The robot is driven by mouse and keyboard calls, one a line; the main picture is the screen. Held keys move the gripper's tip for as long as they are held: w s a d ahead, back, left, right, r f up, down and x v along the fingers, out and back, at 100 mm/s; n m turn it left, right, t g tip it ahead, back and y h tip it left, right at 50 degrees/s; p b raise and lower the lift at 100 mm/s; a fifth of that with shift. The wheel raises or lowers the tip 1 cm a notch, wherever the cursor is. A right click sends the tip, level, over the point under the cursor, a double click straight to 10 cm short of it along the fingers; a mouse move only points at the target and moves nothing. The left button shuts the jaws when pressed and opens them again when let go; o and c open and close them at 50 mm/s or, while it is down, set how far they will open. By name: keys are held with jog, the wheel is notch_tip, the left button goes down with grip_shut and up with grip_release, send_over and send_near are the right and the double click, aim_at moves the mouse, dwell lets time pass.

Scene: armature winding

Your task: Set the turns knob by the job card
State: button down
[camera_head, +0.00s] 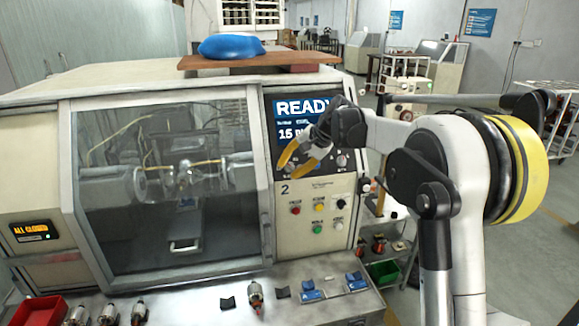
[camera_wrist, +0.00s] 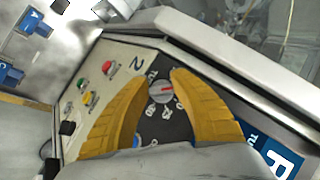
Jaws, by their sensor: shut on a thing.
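The turns knob (camera_wrist: 160,92) is a round grey knob with a red pointer line on the dark panel of the winding machine, its scale partly hidden by my fingers. My gripper (camera_wrist: 164,83) has its two yellow fingers on either side of it, shut on the knob. In the head view my gripper (camera_head: 289,164) is at the control panel's left part and hides the knob there. The screen (camera_head: 297,112) above reads READY, with a line starting "15" partly covered by my gripper. I cannot make out a job card.
Red, yellow, green and black buttons (camera_head: 317,229) sit below the dark panel. Another knob (camera_head: 341,160) is to the right. The closed glass door (camera_head: 165,190) is left.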

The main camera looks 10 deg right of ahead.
jog(key=shift+n, duration=0.3)
dwell(0.4)
jog(key=c, duration=1.1)
grip_release()
jog(key=shift+o, duration=0.2)
jog(key=v, duration=1.2)
jog(key=shift+a, duration=0.15)
